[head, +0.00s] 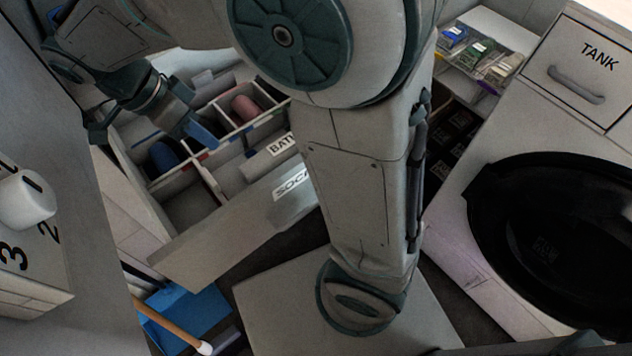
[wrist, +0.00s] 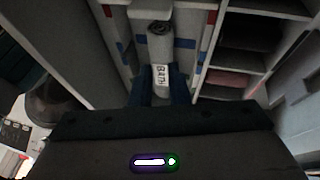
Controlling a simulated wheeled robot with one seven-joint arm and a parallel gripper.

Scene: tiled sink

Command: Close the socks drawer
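The socks drawer (head: 232,236) is pulled out in the head view, its front marked "SOC…" and the rest of the label hidden behind my arm. Its inside is split into white compartments. My gripper (head: 198,132) is over the compartments, behind the drawer front. I see no grip on the drawer front.
Rolled items, one pink (head: 245,107), lie in compartments. A blue dustpan (head: 187,312) is below the drawer. A white unit with a black round door (head: 555,235) and a "TANK" drawer (head: 578,68) stands right.

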